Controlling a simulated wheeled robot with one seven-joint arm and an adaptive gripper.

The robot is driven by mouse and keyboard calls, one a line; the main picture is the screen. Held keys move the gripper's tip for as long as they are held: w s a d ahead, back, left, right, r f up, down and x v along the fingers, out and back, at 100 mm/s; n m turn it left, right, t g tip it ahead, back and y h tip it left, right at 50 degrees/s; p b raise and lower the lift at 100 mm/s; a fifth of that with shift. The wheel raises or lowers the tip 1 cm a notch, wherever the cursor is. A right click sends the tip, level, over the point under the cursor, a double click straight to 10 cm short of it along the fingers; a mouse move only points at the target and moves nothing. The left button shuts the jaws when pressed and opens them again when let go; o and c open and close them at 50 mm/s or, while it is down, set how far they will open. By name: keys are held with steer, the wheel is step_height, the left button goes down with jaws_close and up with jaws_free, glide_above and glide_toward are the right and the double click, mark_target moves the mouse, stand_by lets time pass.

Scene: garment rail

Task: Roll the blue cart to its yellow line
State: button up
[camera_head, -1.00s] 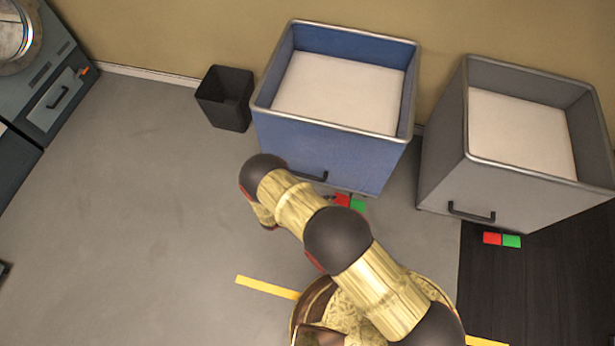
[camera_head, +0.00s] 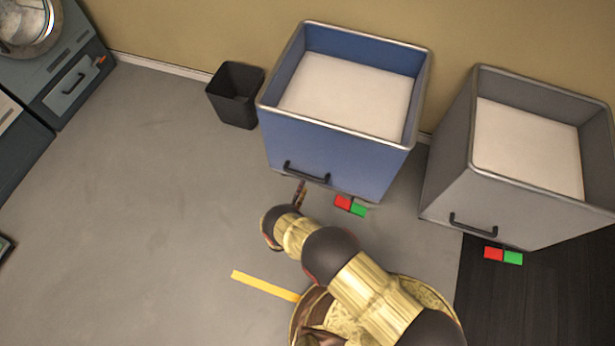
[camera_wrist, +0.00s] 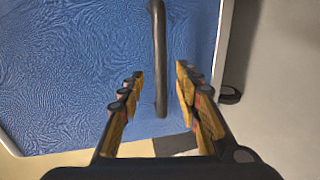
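The blue cart (camera_head: 335,155) stands against the back wall, with a white load inside. Its dark handle (camera_head: 306,172) is on the front face. In the wrist view the blue front (camera_wrist: 75,75) fills much of the picture and the handle (camera_wrist: 158,50) runs upright. My gripper (camera_wrist: 160,76) is open, with the handle showing between its two fingers. I cannot tell whether the fingers reach around it. In the head view my gripper (camera_head: 299,193) is just below the handle. The yellow line (camera_head: 264,285) lies on the floor in front, partly hidden by my body.
A red pad (camera_head: 343,202) and a green pad (camera_head: 359,209) sit at the blue cart's lower front. A grey cart (camera_head: 500,195) stands to the right with similar pads. A black bin (camera_head: 236,95) is close on the left. The floor (camera_head: 150,190) at left is clear.

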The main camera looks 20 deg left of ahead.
mark_target(307, 177)
steer(key=b+x, duration=0.2)
steer(key=x, duration=0.4)
steer(key=shift+w+d+f, duration=0.1)
steer(key=shift+w+f, duration=0.15)
steer(key=shift+w, duration=0.05)
steer(key=shift+w+b, duration=0.35)
steer(key=shift+w, duration=0.15)
steer(key=c, duration=0.4)
jaws_close()
